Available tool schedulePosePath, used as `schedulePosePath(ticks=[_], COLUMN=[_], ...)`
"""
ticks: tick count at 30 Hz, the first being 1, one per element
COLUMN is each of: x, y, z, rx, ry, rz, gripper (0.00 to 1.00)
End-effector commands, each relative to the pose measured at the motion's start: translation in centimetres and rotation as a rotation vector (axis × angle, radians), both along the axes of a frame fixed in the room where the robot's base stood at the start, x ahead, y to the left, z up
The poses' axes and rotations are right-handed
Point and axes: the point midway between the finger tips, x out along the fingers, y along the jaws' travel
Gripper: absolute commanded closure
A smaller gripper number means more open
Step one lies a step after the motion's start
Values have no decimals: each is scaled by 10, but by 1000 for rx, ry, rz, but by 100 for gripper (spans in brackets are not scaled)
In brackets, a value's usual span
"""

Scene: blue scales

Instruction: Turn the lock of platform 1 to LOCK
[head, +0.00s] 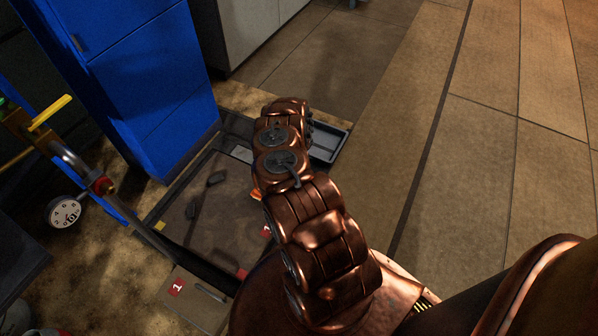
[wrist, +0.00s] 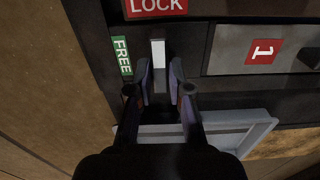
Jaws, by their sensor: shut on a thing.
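In the wrist view, my gripper (wrist: 160,75) has its two fingers on either side of the pale lock lever (wrist: 158,52) and is shut on it. The lever's top end points up the picture towards the red LOCK label (wrist: 156,6). The green FREE label (wrist: 121,55) is left of the lever. A red label with a 1 (wrist: 262,51) is on the grey panel to the right. The lever's lower end is hidden between the fingers. In the head view, my arm hides the gripper and the lever. The dark platform (head: 225,195) lies left of my arm.
A grey tray (head: 330,143) lies behind my arm and also shows under the gripper in the wrist view (wrist: 225,135). A blue cabinet (head: 150,75), a round dial (head: 64,212) and a pole with a yellow handle (head: 50,113) stand left. The tiled floor (head: 500,150) to the right is clear.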

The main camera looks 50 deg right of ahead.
Motion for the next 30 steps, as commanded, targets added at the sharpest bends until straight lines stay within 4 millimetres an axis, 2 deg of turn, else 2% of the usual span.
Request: schedulePosePath(ticks=[8, 9, 15, 25, 30], x=[-1, -1, 0, 0, 1], y=[-1, -1, 0, 0, -1], z=[0, 0, 0, 1, 10], rx=[-1, -1, 0, 0, -1], ry=[0, 0, 0, -1, -2], rz=[-3, -3, -2, -1, -2], gripper=[100, 78, 57, 56, 56])
